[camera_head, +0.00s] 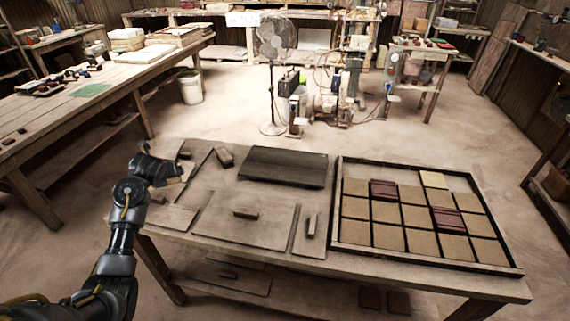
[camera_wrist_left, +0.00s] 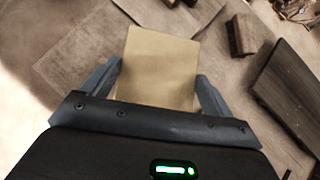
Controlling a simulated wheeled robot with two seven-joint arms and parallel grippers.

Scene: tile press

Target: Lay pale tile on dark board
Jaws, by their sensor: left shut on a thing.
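My left gripper (camera_head: 178,172) is over the left end of the workbench, and its fingers (camera_wrist_left: 156,82) show in the left wrist view. It is shut on a pale tan square tile (camera_wrist_left: 160,62), with one finger at each side edge. The tile is held above the bench; in the head view it is mostly hidden by the gripper. The dark board (camera_head: 285,167) lies flat at the back middle of the bench, to the right of the gripper. It also shows at the right of the left wrist view (camera_wrist_left: 292,88). Its top is bare. My right gripper is not in view.
A dark-rimmed tray (camera_head: 430,262) at the bench's right holds several tan tiles and two dark red ones (camera_head: 383,190). Small wooden blocks (camera_head: 224,157) and thin boards (camera_head: 235,225) lie around the dark board. A fan (camera_head: 273,70) stands on the floor behind.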

